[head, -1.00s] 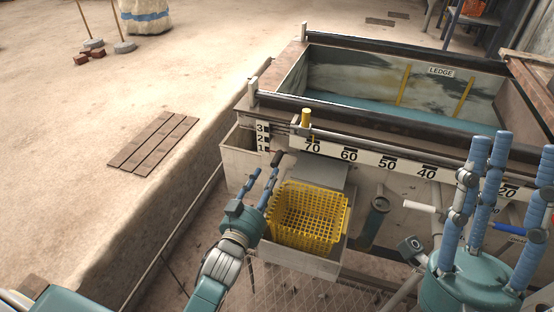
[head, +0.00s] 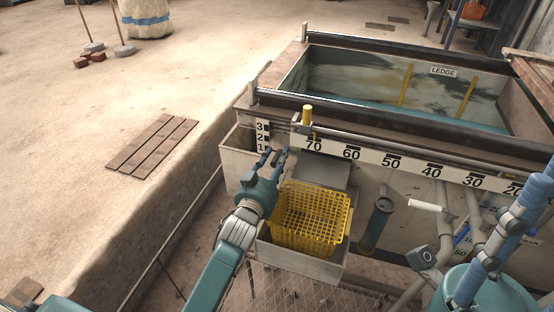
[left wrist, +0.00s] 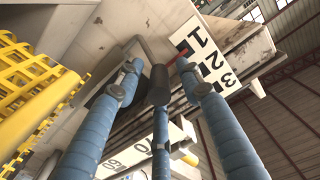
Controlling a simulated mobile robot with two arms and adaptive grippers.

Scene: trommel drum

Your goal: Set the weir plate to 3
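The weir's number scale (head: 262,137), marked 1, 2 and 3, is on the trough's near left corner. It shows upside down in the left wrist view (left wrist: 206,57), with a red pointer (left wrist: 182,63) close to the 1. A bent grey rod with a black handle grip (left wrist: 158,86) is beside the scale. My left gripper (head: 273,157) is at this handle; in the left wrist view its blue fingers are spread around the black grip, not visibly closed on it. The weir plate itself is hidden. My right gripper (head: 515,230) is at the lower right, fingers apart, partly cut off.
A long scale bar (head: 390,163) with a yellow knob (head: 307,114) runs along the trough front. Open sandy floor lies left.

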